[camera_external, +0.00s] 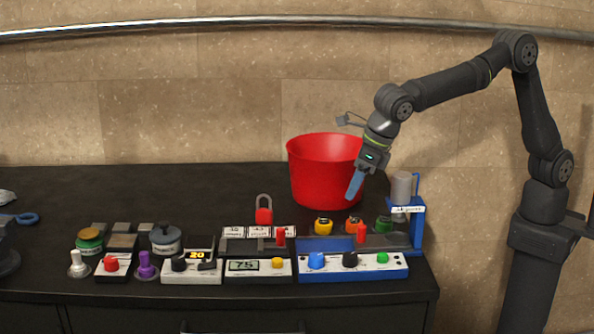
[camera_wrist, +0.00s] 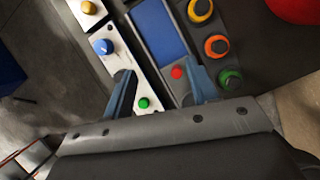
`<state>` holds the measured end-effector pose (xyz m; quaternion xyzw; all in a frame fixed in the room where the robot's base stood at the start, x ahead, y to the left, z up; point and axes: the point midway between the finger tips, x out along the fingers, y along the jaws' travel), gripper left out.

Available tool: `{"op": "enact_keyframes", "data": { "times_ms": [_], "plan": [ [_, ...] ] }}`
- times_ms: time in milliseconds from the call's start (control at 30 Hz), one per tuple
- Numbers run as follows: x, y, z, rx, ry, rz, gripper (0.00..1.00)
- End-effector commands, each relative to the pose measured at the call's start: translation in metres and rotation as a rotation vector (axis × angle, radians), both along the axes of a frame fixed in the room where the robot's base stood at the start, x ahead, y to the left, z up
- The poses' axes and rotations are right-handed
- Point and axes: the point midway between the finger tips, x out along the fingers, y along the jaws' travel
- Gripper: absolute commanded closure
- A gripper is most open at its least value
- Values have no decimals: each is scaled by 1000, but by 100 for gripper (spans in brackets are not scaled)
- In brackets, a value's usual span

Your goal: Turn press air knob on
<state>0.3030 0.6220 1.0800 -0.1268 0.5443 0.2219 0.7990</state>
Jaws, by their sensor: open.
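The press has a white-fronted control panel on a blue base (camera_external: 335,272) at the right of the bench. It carries a blue knob (camera_external: 316,261), a black knob (camera_external: 350,259) and a green button (camera_external: 382,257). I cannot tell from the markings which is the air knob. In the wrist view the blue knob (camera_wrist: 103,46) and green button (camera_wrist: 143,103) show; the black knob is largely hidden by the left finger. My gripper (camera_external: 355,186) is open and empty, above and behind the panel. Its spread fingers show in the wrist view (camera_wrist: 163,88).
A red-topped post (camera_external: 361,232) stands behind the panel, with a blue-framed cylinder unit (camera_external: 417,228) at its right. Yellow (camera_external: 323,226), orange (camera_external: 353,224) and green (camera_external: 384,224) round pieces stand behind. A red bucket (camera_external: 322,175) is beside my gripper. Other controls crowd the left.

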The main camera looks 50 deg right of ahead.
Motion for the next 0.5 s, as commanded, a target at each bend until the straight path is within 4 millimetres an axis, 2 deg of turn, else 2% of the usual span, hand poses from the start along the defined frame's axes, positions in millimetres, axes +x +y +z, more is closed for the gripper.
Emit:
{"op": "enact_keyframes", "data": {
  "times_ms": [167, 500],
  "plan": [
    [0, 10, 5, 110, 110, -286, 47],
    [-3, 34, 19, 328, 395, -995, 47]
  ]
}}
